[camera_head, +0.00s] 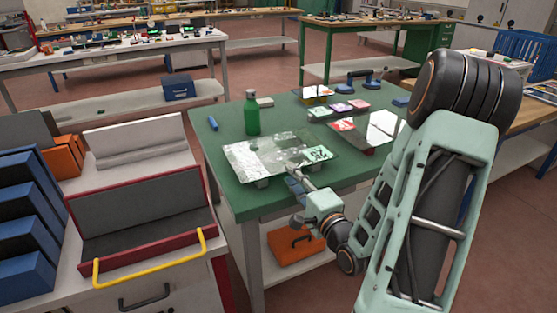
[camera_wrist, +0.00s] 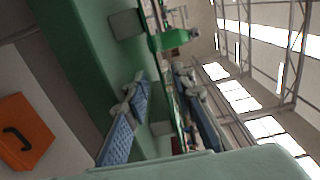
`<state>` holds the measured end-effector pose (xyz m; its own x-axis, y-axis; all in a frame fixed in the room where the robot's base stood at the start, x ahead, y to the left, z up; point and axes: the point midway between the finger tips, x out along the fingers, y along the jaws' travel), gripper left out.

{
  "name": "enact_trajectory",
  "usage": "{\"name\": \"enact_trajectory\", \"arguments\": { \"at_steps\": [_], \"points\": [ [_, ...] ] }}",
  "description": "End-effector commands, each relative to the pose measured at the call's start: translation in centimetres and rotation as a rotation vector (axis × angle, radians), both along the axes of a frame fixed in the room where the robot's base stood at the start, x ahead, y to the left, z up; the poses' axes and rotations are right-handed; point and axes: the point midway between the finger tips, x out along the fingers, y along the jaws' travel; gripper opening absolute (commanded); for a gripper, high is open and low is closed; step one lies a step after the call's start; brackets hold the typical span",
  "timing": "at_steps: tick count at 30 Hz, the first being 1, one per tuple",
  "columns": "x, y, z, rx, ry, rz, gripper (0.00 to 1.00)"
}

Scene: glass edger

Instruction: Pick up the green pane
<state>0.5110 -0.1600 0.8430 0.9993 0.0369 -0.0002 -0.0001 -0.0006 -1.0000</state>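A large, greenish, reflective pane (camera_head: 262,158) lies flat near the front left of the green table (camera_head: 228,195), raised on small grey blocks. Its right corner looks brighter green. My gripper (camera_head: 294,179) is at the pane's front edge, over the table's front side. In the wrist view, which is turned sideways, my gripper (camera_wrist: 165,118) has its two blue-padded fingers apart. The thin pane edge appears to run between them, one finger below and one above. I cannot tell whether either finger touches the pane.
A green bottle (camera_head: 252,113) stands just behind the pane. Pink panes (camera_head: 345,107) and a reddish pane (camera_head: 343,125) lie farther right and back. A red-framed grey rack (camera_head: 145,222) stands at the left. An orange box (camera_head: 295,246) sits on the shelf below.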

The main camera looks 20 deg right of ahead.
Motion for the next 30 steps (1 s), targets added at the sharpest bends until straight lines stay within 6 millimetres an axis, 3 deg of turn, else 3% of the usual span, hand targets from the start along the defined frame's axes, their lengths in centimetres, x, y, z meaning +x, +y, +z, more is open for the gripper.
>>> {"name": "enact_trajectory", "arguments": {
  "at_steps": [7, 10, 17, 24, 30],
  "points": [
    [1.2, 0.2, -0.3, -0.003, -0.003, -0.001, 0.23],
    [2.9, 0.2, 0.0, -0.001, -0.002, 0.0, 0.23],
    [4.5, 0.1, 0.0, 0.0, -0.002, -0.001, 0.23],
    [8.0, -0.3, -0.1, 0.0, -0.002, -0.001, 0.23],
    [9.1, -0.3, 0.0, 0.001, 0.0, -0.003, 0.23]
  ]
}}
